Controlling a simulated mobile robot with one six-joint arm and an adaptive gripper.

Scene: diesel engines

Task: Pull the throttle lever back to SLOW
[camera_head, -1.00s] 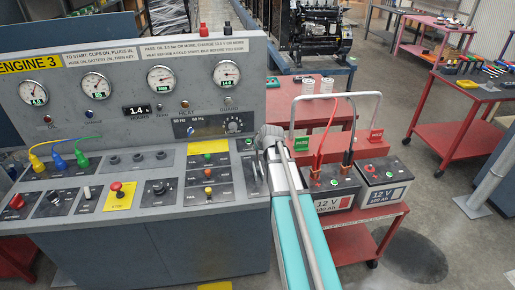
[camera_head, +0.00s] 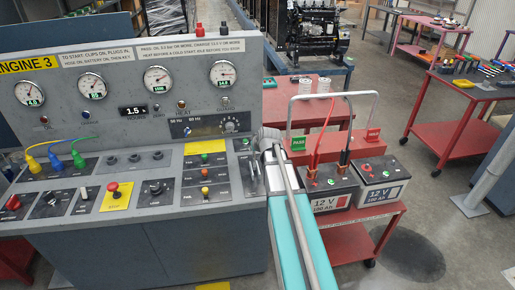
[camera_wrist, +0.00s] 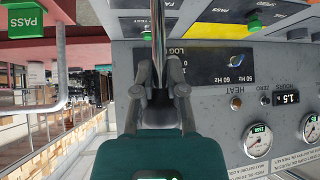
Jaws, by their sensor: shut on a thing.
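In the wrist view, a slim silver rod (camera_wrist: 158,28), apparently the throttle lever, runs down from the top edge between the fingers of my gripper (camera_wrist: 160,88). The fingers are closed on it. In the head view, my gripper (camera_head: 269,137) is at the right end of the console, over a slotted dark plate (camera_head: 249,172). My own arm and gripper hide the lever there. No SLOW marking is readable in either view.
The grey engine console (camera_head: 205,62) carries round gauges, switches and coloured plugs. Right of my arm, a red cart (camera_head: 385,212) holds two 12 V batteries (camera_head: 331,190) with cables. A red tool table (camera_head: 455,145) stands farther right, with open floor between.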

